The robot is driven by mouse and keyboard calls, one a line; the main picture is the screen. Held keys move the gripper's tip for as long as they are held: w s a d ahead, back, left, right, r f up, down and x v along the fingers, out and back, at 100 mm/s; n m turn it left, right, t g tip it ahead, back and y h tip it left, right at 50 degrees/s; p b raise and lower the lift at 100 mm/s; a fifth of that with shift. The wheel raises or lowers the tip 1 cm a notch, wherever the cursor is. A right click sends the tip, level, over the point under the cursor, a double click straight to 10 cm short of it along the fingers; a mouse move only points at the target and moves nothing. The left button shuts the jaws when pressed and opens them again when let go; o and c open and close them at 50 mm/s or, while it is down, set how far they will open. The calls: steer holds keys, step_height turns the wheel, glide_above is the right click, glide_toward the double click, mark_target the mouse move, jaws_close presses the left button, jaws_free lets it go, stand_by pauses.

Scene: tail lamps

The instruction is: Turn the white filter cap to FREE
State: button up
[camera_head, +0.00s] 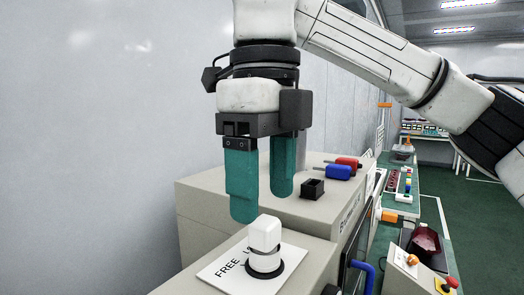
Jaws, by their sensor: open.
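The white filter cap (265,235) stands upright on a black ring on a white label plate (228,267), on top of a beige cabinet. The word FREE is readable on the plate to the left of the cap; another marking behind the cap is mostly hidden. My gripper (260,207) points down with two teal fingers spread apart, empty. Its fingertips are above the cap, the left one close to the cap's upper left in the picture. I cannot tell whether that finger touches the cap.
Behind the cap, a higher beige cabinet (212,212) carries a small black open box (312,188), a blue-handled part (338,172) and a red-handled part (348,162). A grey wall runs along the left. Green floor (450,205) lies open to the right, past benches with coloured parts.

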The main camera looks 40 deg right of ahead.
mark_target(265, 219)
step_height(265, 219, down, 6)
steer(key=shift+f, duration=0.25)
steer(key=shift+c, duration=0.2)
steer(key=c, duration=1.1)
steer(key=shift+o, duration=0.2)
steer(key=n+p, duration=0.1)
steer(key=n, duration=0.3)
steer(key=shift+n, duration=0.4)
steer(key=shift+s, duration=0.1)
steer(key=shift+n+p, duration=0.35)
steer(key=shift+n, duration=0.15)
steer(key=n, duration=0.3)
steer(key=shift+f+n, duration=0.2)
steer(key=shift+n, duration=0.1)
